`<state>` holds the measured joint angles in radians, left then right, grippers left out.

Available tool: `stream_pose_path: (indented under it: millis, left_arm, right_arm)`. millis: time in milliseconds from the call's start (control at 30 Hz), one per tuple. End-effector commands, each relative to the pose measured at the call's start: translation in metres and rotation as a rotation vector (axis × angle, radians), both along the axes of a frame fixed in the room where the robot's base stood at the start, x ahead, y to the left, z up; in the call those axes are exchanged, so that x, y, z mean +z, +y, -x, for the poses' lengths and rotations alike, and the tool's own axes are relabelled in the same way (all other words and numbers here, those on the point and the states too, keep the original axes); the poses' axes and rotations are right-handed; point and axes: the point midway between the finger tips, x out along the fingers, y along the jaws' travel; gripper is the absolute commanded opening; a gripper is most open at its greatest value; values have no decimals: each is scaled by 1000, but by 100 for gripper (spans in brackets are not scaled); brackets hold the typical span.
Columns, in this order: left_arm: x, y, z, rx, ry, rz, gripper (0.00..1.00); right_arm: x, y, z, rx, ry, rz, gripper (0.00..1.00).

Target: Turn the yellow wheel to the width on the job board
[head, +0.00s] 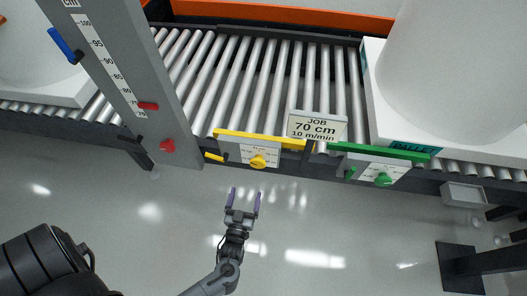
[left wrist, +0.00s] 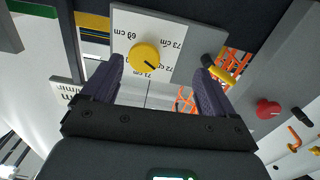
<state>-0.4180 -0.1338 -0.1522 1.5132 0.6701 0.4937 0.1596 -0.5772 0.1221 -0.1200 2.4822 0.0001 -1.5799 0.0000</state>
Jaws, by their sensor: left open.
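The yellow wheel (head: 258,162) sits on a white scale plate (head: 240,152) under a yellow bar at the conveyor's near edge. The left wrist view shows the wheel (left wrist: 143,58) with a dark mark pointing to the lower right. Upside-down labels around it include 69, 71, 72 and 73 cm; I cannot tell the exact reading. The job board (head: 317,126) says 70 cm and 10 m/min. My left gripper (head: 245,192) is open and empty, just short of the wheel. In the left wrist view the wheel shows between its fingers (left wrist: 160,66). My right gripper is out of view.
A green wheel (head: 383,180) on a similar plate is to the right. A yellow lever (head: 213,156) and a red knob (head: 167,146) are to the left, by a grey post (head: 125,70) with a scale. The roller conveyor (head: 260,80) lies behind. The floor in front is clear.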

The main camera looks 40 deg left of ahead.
Motion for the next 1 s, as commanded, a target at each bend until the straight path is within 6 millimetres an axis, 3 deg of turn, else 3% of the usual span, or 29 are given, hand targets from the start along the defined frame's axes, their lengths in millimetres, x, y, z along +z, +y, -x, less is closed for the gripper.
stream_pose_path:
  millis: [33, 267, 467, 1000]
  left_arm:
    - [11, -6, -1, 8, 18, 10, 88]
    - [36, -20, -17, 15, 2, 44, 88]
    - [38, -15, -32, 14, -6, 45, 88]
    - [38, 25, -100, 14, -6, 45, 88]
  right_arm:
    - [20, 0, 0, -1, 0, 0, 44]
    - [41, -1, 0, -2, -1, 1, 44]
    - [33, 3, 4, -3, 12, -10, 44]
    - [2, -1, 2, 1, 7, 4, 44]
